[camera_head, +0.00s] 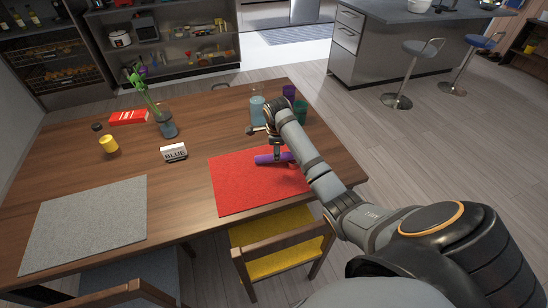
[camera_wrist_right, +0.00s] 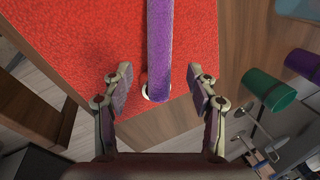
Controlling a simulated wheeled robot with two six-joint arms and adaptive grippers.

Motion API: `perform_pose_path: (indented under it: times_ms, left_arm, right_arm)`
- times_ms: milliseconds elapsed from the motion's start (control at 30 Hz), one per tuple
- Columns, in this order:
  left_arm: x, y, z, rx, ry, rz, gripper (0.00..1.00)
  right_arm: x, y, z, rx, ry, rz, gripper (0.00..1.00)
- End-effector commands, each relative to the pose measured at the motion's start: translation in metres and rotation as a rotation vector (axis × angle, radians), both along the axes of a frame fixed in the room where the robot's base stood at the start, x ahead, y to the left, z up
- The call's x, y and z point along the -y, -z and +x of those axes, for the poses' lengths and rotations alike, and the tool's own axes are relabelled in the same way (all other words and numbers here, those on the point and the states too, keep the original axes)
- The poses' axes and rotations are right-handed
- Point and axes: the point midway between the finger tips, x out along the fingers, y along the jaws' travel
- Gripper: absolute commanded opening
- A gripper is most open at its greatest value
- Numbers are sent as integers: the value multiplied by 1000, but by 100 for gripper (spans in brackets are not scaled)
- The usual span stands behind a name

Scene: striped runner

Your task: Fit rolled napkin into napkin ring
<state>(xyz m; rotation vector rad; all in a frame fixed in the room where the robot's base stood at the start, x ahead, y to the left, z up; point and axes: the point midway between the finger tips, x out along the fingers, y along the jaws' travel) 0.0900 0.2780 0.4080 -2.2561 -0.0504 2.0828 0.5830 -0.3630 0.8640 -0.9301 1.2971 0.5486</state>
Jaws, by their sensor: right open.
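A purple rolled napkin (camera_head: 272,158) lies on the red placemat (camera_head: 232,190), its right part hidden by my right arm in the head view. In the right wrist view the purple roll (camera_wrist_right: 160,45) runs from the top edge down between the fingers of my right gripper (camera_wrist_right: 158,72). These fingers are open, one on each side of the roll, with gaps to it. A pale ring-like rim (camera_wrist_right: 147,92) shows at the roll's near end; I cannot tell whether it is the napkin ring or whether it goes around the roll. My left gripper is not in view.
The grey placemat (camera_head: 85,220) is bare.

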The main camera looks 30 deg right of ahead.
Motion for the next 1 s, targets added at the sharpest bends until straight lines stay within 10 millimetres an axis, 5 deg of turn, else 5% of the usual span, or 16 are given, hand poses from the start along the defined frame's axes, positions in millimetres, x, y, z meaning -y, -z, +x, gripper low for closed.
perform_pose_path:
  times_ms: [400, 567, 800, 1000]
  left_arm:
    - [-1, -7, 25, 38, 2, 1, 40]
    - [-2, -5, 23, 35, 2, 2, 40]
    - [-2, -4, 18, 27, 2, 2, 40]
    - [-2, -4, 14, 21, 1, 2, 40]
  right_arm:
    - [3, 38, 7, -3, -1, 1, 59]
    - [6, 60, 12, -1, -2, 0, 59]
    - [7, 64, 13, 1, -3, 0, 59]
    - [7, 64, 13, 1, -3, 0, 34]
